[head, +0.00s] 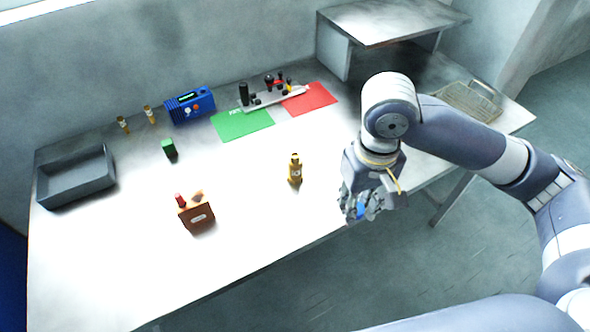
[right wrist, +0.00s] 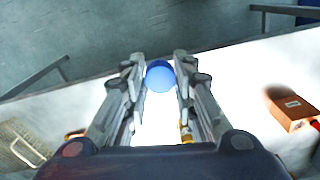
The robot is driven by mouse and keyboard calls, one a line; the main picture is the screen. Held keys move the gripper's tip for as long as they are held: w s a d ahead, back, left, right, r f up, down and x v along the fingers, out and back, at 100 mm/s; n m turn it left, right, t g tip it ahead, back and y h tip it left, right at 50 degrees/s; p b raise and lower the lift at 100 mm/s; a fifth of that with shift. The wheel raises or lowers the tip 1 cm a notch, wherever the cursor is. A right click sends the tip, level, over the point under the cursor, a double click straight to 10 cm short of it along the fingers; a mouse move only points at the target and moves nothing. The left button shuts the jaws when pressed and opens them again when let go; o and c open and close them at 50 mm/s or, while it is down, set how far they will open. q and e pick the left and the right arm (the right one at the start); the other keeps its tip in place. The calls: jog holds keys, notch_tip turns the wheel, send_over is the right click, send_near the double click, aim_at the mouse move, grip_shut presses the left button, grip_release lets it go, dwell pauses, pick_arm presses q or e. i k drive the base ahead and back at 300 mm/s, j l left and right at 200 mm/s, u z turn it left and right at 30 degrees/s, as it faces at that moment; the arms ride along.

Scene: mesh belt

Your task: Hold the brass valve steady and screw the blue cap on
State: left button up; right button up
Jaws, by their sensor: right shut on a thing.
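The brass valve (head: 295,168) stands upright and free on the table, left of my right gripper (head: 362,212). My right gripper is shut on the blue cap (head: 361,210) near the table's front edge. In the right wrist view the round blue cap (right wrist: 160,76) sits between the two fingertips. A small brass-coloured piece shows beside the right-hand finger there, mostly hidden. My left gripper is in neither view.
A brown box (head: 196,213) with a red top piece stands front left of the valve. A grey tray (head: 75,190), green block (head: 169,149), blue device (head: 190,105), green mat (head: 242,124), red mat (head: 311,99) and wire basket (head: 467,103) lie around. The table around the valve is clear.

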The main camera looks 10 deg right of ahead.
aim_at(294, 171)
jog(key=i+l, duration=0.1)
jog(key=l, duration=0.9)
jog(key=i+l, duration=0.1)
jog(key=l, duration=0.9)
jog(key=u, duration=1.2)
